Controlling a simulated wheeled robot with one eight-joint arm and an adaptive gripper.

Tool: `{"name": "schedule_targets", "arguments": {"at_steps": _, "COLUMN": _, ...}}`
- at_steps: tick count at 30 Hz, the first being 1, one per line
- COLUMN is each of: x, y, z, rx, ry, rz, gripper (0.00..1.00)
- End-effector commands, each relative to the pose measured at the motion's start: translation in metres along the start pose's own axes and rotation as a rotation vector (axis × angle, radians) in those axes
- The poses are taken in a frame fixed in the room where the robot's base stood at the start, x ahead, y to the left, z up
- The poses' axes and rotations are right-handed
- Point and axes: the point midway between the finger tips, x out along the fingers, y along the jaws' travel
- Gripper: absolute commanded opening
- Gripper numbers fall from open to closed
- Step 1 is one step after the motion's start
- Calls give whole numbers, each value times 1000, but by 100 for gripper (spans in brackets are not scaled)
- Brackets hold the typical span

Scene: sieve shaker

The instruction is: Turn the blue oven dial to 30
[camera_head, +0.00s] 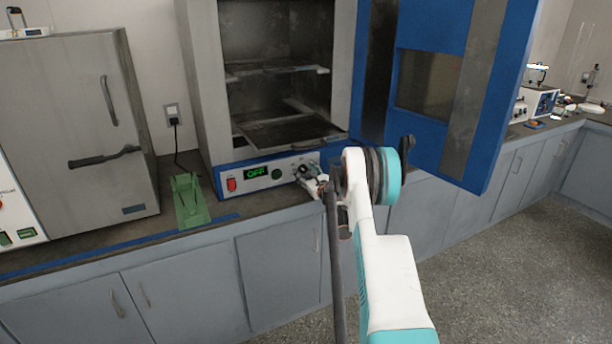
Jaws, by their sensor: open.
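The blue oven (205,95) stands on the counter with its blue door (500,100) swung wide open to the right. Its lower control panel (222,184) carries a red switch (232,185), a display (256,172) reading OFF in green, and a dark green round button (277,174). My gripper (304,171) is at the right part of this panel, small in view, with open jaws. The dial is not clearly visible; the gripper and arm cover that part of the panel. I cannot tell whether the gripper touches it.
Two shelves (275,70) show inside the oven. A green tray-like holder (188,200) stands left of the oven, near a wall socket (172,114) and cable. A grey cabinet (70,130) is farther left. The open door overhangs the counter's right side.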

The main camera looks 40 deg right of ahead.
Motion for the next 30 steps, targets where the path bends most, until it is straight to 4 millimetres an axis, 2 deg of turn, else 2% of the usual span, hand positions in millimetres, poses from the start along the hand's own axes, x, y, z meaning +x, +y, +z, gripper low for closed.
{"name": "schedule_targets", "arguments": {"at_steps": 7, "x": 0, "y": 0, "z": 0, "rx": 0, "ry": 0, "rz": 0, "gripper": 49}}
{"name": "schedule_targets", "arguments": {"at_steps": 12, "x": 0, "y": 0, "z": 0, "rx": 0, "ry": 0, "rz": 0, "gripper": 10}}
{"name": "schedule_targets", "arguments": {"at_steps": 13, "x": 0, "y": 0, "z": 0, "rx": 0, "ry": 0, "rz": 0, "gripper": 6}}
{"name": "schedule_targets", "arguments": {"at_steps": 23, "x": 0, "y": 0, "z": 0, "rx": -23, "ry": 0, "rz": 0, "gripper": 6}}
{"name": "schedule_targets", "arguments": {"at_steps": 30, "x": 0, "y": 0, "z": 0, "rx": -139, "ry": 0, "rz": 0, "gripper": 6}}
